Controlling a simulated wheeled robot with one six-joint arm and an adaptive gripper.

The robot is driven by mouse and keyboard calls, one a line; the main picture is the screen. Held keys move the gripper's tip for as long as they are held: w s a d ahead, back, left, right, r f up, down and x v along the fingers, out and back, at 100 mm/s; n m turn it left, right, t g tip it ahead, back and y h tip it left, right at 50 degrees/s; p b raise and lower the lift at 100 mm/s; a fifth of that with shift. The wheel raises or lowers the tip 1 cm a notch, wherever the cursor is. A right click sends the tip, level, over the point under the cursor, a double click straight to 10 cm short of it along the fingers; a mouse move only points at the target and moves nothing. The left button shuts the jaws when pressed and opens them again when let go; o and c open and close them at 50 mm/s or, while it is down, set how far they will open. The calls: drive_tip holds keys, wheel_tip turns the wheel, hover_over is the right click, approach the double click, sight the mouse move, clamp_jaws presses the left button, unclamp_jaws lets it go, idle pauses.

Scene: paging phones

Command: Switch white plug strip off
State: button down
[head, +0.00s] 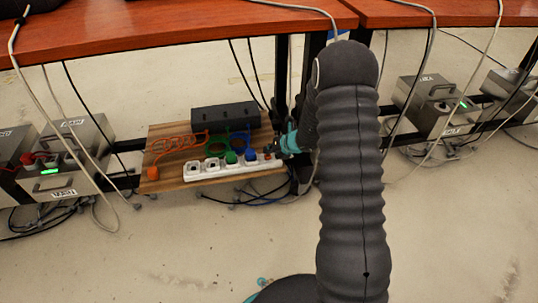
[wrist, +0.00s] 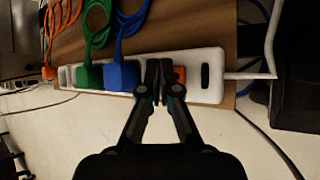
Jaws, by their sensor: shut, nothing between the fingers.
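The white plug strip (head: 238,169) lies on a wooden shelf board under the desk, and its right end (wrist: 218,72) fills the middle of the wrist view. An orange-red switch (wrist: 180,75) sits near that end, beside a dark slot. The green plug (wrist: 89,77) and the blue plug (wrist: 121,75) are in the strip, left of the switch. My gripper (wrist: 160,72) is shut and empty, with its fingertips over the strip between the blue plug and the switch. It partly covers the switch. I cannot tell whether it touches. In the head view my gripper (head: 274,149) is at the strip's right end.
The wooden board (head: 165,182) also carries a black box (head: 225,117) and coiled orange, green and blue cables. Desk legs and hanging cables stand close to my arm. Metal boxes (head: 75,150) flank the board. The front floor is mostly clear.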

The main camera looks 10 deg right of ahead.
sight(269, 156)
drive_tip(key=shift+r+p, duration=2.45)
drive_tip(key=shift+r, duration=0.55)
